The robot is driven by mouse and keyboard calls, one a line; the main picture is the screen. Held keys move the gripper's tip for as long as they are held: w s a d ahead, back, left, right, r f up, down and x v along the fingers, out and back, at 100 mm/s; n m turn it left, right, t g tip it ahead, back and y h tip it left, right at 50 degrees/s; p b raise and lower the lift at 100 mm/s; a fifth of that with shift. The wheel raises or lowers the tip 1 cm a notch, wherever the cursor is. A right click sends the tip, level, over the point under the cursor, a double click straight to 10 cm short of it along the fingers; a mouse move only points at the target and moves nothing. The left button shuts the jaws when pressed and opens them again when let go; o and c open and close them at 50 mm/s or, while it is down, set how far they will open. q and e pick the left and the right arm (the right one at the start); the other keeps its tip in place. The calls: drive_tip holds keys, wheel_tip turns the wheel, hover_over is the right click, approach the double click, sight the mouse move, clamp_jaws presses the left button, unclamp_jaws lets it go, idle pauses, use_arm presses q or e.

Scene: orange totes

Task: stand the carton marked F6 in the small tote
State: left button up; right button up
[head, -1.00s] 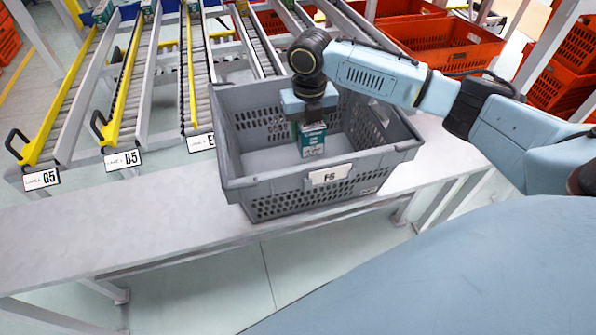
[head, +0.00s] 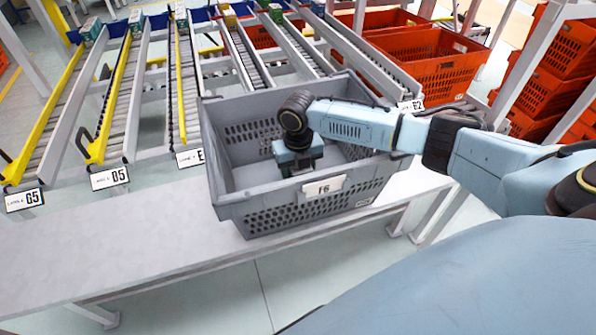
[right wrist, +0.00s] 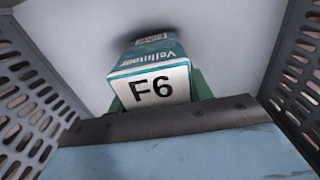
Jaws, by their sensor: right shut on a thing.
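The small tote is the grey one (head: 255,215) with an F6 label on its front, standing on the bench. My right gripper (head: 300,168) points down inside it, behind the front wall. In the right wrist view the white and teal carton (right wrist: 152,85) shows its F6 end toward the camera, with the tote's perforated walls on both sides. My right gripper (right wrist: 155,98) is shut on it. In the head view the carton is hidden by the gripper and the front wall. I cannot tell whether it touches the tote floor. My left gripper is not in view.
The light bench (head: 110,235) is clear left of the tote. Roller lanes with yellow rails (head: 112,110) and lane labels lie behind it, with small cartons at their far ends. Orange totes (head: 430,65) stand at the back right.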

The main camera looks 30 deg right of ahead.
drive_tip(key=shift+f, duration=0.3)
drive_tip(key=o, duration=1.1)
drive_tip(key=shift+o, duration=0.2)
wheel_tip(320, 180, up, 13)
drive_tip(key=shift+f+p, duration=0.1)
drive_tip(key=shift+p, duration=0.5)
